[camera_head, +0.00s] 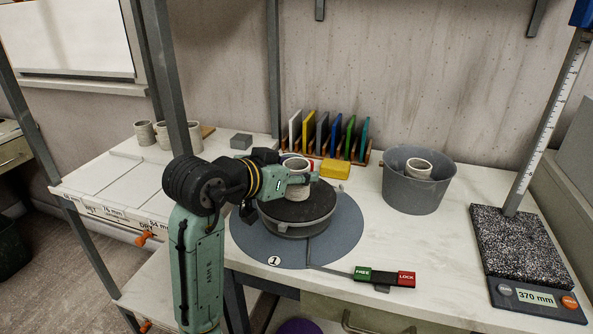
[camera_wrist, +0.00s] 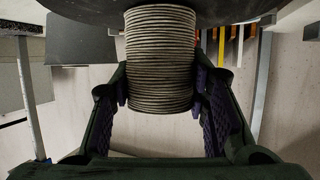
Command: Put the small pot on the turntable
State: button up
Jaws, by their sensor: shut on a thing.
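The small pot (camera_head: 298,192) is a pale, ribbed cylinder, upright over the turntable (camera_head: 297,215), a dark round disc on a grey base. My gripper (camera_head: 299,179) is shut around the pot's sides, reaching in from the left. In the wrist view the ribbed pot (camera_wrist: 160,60) sits between the two purple-padded fingers (camera_wrist: 158,92). That view is upside down, with the dark turntable disc (camera_wrist: 150,12) at the top against the pot's base. The base looks to be at the disc surface, but I cannot tell whether it bears on it.
A grey bucket (camera_head: 412,197) with a pot (camera_head: 418,168) inside stands to the right. A rack of coloured slabs (camera_head: 325,138) and a yellow block (camera_head: 335,169) are behind. A FREE/LOCK lever (camera_head: 384,277) is in front. Several pots (camera_head: 145,134) stand at the back left.

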jog(key=shift+f, duration=0.15)
jog(key=o, duration=1.2)
jog(key=shift+a+r, duration=0.1)
jog(key=shift+r, duration=0.1)
jog(key=b+v, duration=0.2)
jog(key=v, duration=1)
